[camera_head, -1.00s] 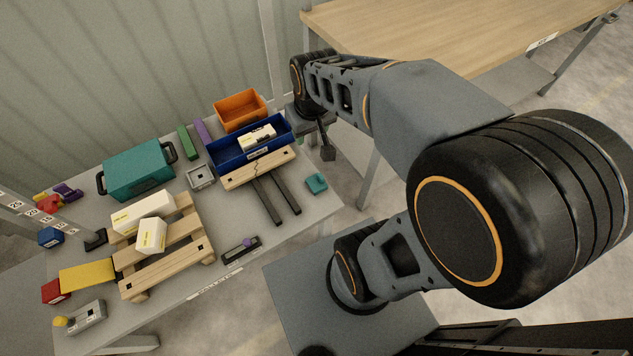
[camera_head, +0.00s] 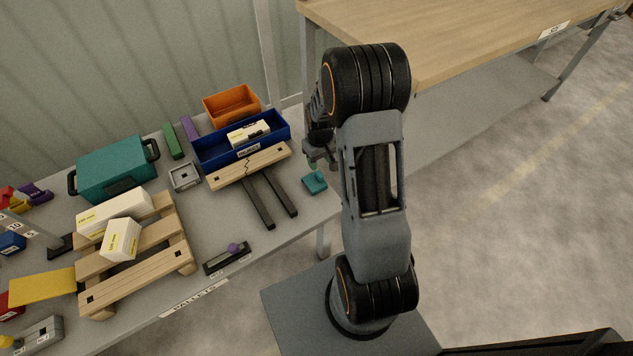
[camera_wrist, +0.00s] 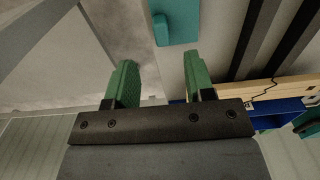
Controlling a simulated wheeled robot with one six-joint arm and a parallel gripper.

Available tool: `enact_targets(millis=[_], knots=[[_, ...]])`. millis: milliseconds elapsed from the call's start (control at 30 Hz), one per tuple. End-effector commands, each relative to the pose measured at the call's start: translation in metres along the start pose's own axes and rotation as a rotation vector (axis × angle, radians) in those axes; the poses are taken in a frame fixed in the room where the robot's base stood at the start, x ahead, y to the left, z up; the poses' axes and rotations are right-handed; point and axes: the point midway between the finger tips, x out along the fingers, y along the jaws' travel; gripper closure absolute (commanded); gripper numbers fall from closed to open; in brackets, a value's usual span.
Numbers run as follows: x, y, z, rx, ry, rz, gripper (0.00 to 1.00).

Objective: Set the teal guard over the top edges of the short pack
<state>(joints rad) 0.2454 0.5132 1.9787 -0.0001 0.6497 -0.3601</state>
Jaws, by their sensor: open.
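The small teal guard (camera_head: 315,182) lies on the grey table near its right edge; it also shows at the top of the wrist view (camera_wrist: 176,22). My gripper (camera_head: 319,160) is just above and behind it in the head view. In the wrist view its green-padded fingers (camera_wrist: 160,80) are apart with nothing between them, and the guard is beyond the fingertips. Two cream packs lie on the wooden pallet (camera_head: 140,287): a shorter one (camera_head: 121,240) in front and a longer one (camera_head: 114,211) behind. No guard is on either.
A blue bin (camera_head: 215,156) holds another cream pack (camera_head: 248,133). A cracked plank (camera_head: 225,175) and two dark bars (camera_head: 257,203) lie left of the guard. A teal case (camera_head: 115,168), orange bin (camera_head: 232,103) and purple-knobbed fixture (camera_head: 227,258) are also on the table.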

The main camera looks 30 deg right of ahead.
Motion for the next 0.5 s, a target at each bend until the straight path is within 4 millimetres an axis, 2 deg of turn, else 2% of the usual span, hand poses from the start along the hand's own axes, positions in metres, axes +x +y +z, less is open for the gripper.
enact_targets(millis=[100,367,500], knots=[[0.014,0.000,0.000,0.000,-0.002,-0.001,0.51],[0.023,-0.001,0.000,0.000,-0.001,0.000,0.51],[0.037,-0.001,0.001,0.000,-0.002,-0.001,0.51]])
